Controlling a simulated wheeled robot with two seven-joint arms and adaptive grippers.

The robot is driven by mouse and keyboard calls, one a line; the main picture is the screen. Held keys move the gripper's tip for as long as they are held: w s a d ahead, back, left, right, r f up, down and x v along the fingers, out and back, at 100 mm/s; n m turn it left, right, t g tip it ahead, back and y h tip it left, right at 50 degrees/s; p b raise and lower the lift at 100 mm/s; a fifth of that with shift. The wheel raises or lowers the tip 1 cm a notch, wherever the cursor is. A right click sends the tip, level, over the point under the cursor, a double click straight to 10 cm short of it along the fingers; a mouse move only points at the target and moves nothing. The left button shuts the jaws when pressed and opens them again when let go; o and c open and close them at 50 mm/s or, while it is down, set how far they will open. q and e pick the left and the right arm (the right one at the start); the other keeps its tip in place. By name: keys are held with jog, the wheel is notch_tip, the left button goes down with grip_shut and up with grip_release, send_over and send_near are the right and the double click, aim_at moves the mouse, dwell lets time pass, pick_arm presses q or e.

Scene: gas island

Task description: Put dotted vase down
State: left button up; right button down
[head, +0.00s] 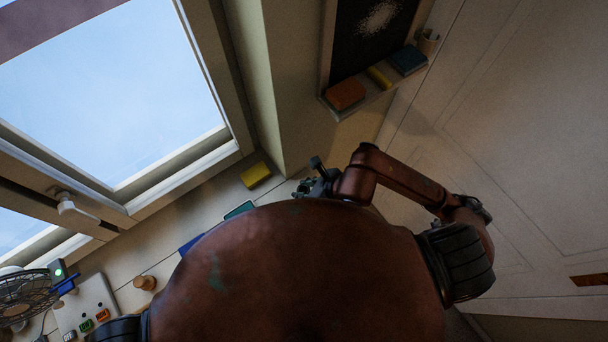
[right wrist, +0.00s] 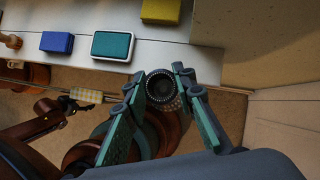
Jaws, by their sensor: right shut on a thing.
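The dotted vase (right wrist: 164,99) shows in the right wrist view as a round dark mouth with a speckled body below it. My right gripper (right wrist: 157,83) has its two teal-padded fingers on either side of the vase, shut on it. In that picture the vase overlaps the front edge of the white counter (right wrist: 205,58); its height against the counter is unclear. In the head view my right gripper (head: 316,183) is small, beside the counter's right end and partly behind my brown body. The vase cannot be made out clearly there. My left gripper is not visible.
On the counter are a yellow block (head: 255,175), a teal-topped pad (right wrist: 113,45) and a blue block (right wrist: 57,42). A wall pillar (head: 290,90) and a ledge with coloured blocks (head: 345,94) stand nearby. Counter right of the teal pad is bare.

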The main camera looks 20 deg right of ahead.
jog(key=w+d+f+b, duration=0.3)
jog(key=w+f+b, duration=0.1)
jog(key=w+f, duration=0.7)
jog(key=shift+f+b, duration=0.4)
jog(key=shift+w, duration=0.1)
jog(key=shift+f, duration=0.15)
jog(key=c, duration=1.6)
grip_release()
